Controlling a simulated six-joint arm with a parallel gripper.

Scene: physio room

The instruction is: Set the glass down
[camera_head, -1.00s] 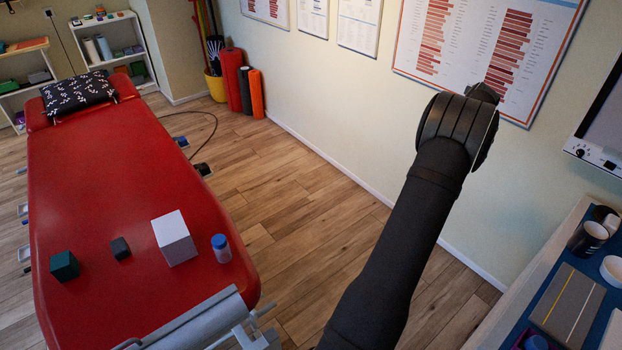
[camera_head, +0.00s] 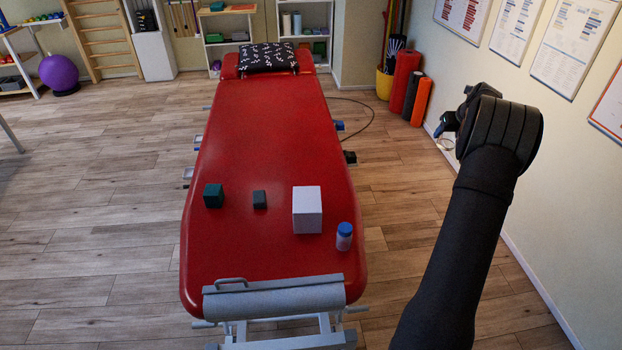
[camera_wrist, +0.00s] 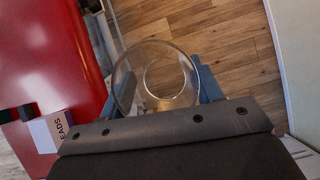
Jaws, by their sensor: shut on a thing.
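My gripper (camera_wrist: 160,84) is shut on a clear glass (camera_wrist: 122,80), with a blue-grey finger on each side of it. In the wrist view I look into the glass's round rim, and the wooden floor shows through it. In the head view my gripper (camera_head: 446,126) is held up in the air, right of the red treatment table (camera_head: 265,150) and apart from it. The glass is small and hard to make out there.
On the red table are a green cube (camera_head: 213,195), a small dark cube (camera_head: 259,199), a white box (camera_head: 307,210) and a blue-capped bottle (camera_head: 344,237). A patterned pillow (camera_head: 267,57) lies at its far end. The table's middle is bare. A wall runs along the right.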

